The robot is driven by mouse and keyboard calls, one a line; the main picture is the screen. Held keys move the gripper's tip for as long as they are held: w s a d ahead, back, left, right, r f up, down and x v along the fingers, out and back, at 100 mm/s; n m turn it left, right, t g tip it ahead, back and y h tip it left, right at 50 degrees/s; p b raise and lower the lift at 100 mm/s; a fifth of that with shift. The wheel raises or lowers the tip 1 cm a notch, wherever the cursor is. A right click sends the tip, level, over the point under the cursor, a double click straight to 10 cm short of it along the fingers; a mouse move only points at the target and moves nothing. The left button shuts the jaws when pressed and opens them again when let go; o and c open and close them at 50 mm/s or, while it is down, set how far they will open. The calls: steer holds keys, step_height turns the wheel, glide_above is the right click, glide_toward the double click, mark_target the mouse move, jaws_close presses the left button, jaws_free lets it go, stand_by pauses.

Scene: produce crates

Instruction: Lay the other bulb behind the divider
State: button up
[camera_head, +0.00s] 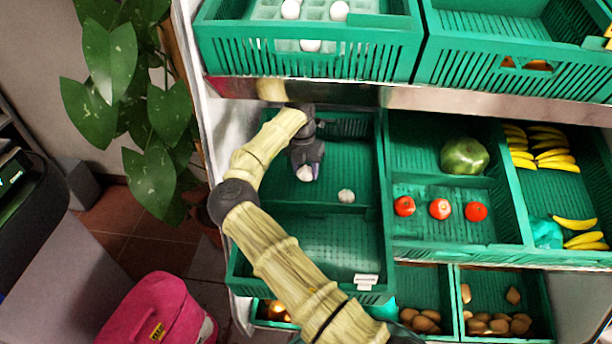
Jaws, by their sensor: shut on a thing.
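My gripper (308,166) is over the back compartment of the left green crate (388,240). It is shut on a whitish garlic bulb (304,174), which shows only partly below the dark fingers. A second whitish bulb (346,196) lies in the same crate, just behind the divider (345,210), to the right of and nearer than my gripper. The front compartment in front of the divider looks empty where it shows. I cannot tell whether the held bulb touches the crate floor.
A crate to the right holds a green melon (464,156) and several tomatoes (439,208). Bananas (557,160) lie farther right. An upper shelf with green crates (310,50) overhangs the back. A leafy plant (150,110) stands at left.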

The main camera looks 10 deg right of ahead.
mark_target(306, 177)
steer(key=shift+d+f, duration=0.1)
steer(key=shift+f, duration=1.7)
steer(key=shift+f+b, duration=0.6)
steer(key=shift+b, duration=0.05)
steer(key=shift+w, duration=0.1)
steer(key=o, duration=1.1)
steer(key=shift+c, duration=0.2)
steer(key=shift+r, duration=0.1)
